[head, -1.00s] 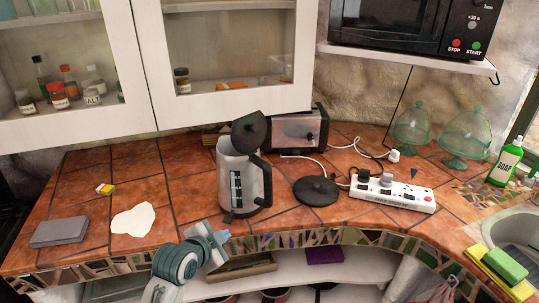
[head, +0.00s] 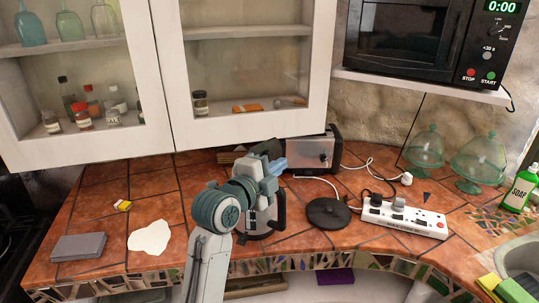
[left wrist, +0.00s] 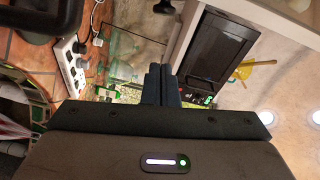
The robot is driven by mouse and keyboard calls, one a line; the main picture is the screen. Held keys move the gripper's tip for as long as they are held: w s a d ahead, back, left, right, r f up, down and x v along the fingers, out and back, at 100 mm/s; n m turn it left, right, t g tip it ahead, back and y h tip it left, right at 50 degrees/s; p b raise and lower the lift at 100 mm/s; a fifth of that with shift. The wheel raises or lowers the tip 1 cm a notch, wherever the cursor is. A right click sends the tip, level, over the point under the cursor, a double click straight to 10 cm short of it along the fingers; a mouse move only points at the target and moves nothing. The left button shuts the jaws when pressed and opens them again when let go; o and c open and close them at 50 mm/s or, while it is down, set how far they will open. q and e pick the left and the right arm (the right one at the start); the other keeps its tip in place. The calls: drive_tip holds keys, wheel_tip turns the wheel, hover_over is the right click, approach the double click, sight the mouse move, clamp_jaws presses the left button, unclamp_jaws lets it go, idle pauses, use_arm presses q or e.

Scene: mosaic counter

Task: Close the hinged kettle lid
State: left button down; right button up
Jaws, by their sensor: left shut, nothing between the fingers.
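The kettle (head: 264,222) stands upright on the tiled counter, a steel body with a black handle at its right. My left arm covers much of it in the head view. My left gripper (head: 279,165) is at the height of the kettle's top, pointing right and away. Its fingers also show in the left wrist view (left wrist: 161,84), pressed together and empty. My right gripper is in neither view.
A toaster (head: 312,150) stands behind the kettle. A round black lid-like disc (head: 328,213) and a white power strip (head: 403,219) lie to its right. Wall cabinets (head: 252,130) hang above the back. The counter left of the kettle is mostly free.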

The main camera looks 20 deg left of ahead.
use_arm(q)
drive_tip(key=w+a+p, duration=0.1)
drive_tip(key=w+a+f, duration=0.1)
drive_tip(key=w+a, duration=0.1)
drive_tip(key=shift+p, duration=0.4)
drive_tip(key=shift+a, duration=0.1)
